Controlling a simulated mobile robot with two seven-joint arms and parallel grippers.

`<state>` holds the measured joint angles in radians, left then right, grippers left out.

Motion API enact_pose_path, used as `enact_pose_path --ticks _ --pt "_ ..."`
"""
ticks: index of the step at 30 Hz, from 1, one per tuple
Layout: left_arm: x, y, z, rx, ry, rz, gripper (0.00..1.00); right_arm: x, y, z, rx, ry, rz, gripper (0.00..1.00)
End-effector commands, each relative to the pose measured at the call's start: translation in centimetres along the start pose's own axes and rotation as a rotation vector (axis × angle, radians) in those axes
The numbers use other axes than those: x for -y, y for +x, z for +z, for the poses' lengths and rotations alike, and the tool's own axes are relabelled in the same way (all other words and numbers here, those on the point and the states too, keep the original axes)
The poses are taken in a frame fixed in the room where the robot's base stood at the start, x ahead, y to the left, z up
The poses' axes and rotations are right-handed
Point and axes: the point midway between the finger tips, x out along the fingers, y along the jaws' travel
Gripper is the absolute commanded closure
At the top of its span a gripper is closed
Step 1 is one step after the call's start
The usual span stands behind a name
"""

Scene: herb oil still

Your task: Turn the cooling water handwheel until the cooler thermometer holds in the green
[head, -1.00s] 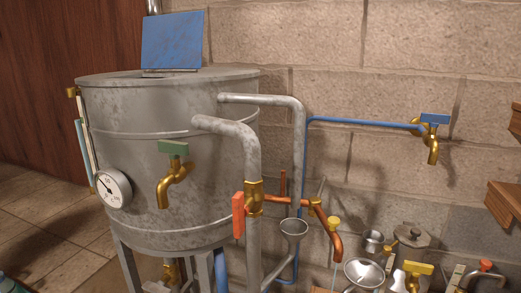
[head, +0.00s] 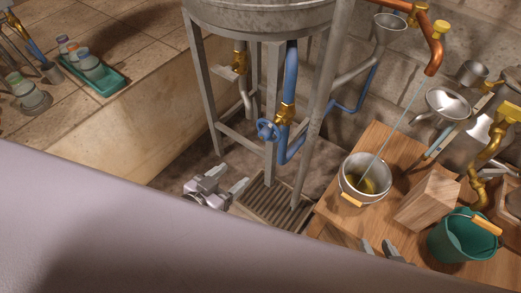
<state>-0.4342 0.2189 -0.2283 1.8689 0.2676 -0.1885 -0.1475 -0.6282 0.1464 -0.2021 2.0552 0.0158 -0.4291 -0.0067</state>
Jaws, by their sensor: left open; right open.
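The blue handwheel (head: 267,131) sits on the blue water pipe (head: 291,90) under the metal tank (head: 262,18), by a brass fitting. My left gripper (head: 230,177) is open and empty, below and left of the handwheel in the picture and apart from it. My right gripper (head: 379,246) shows only its fingertips above my pale arm, by the wooden bench; it is open, with nothing seen between the fingers. I see no thermometer dial in the view now.
A metal pot (head: 347,188) with yellowish liquid stands on the wooden bench (head: 333,208), under a copper spout (head: 436,58). A wooden block (head: 428,198) and green bucket (head: 440,243) are beside it. Tank legs (head: 204,85) and a floor grate (head: 262,200) are near my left gripper.

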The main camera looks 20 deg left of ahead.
Motion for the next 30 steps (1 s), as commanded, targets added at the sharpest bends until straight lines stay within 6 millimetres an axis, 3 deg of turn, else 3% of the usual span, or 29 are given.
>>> enact_pose_path --ticks 1,12,23,30 --pt "0.3 1.8 1.5 -0.039 0.008 0.010 0.37 0.2 1.5 1.7 -0.010 -0.003 -0.007 0.57" --pt "2.1 8.8 1.9 -0.282 0.031 0.041 0.37 1.8 5.6 5.3 -0.055 -0.016 -0.048 0.57" --pt "3.1 11.0 1.0 -0.364 0.035 0.037 0.37 2.4 6.4 5.8 -0.073 -0.022 -0.064 0.57" --pt "3.0 13.7 0.0 -0.365 0.035 0.036 0.37 2.8 6.5 5.5 -0.088 -0.029 -0.072 0.57"
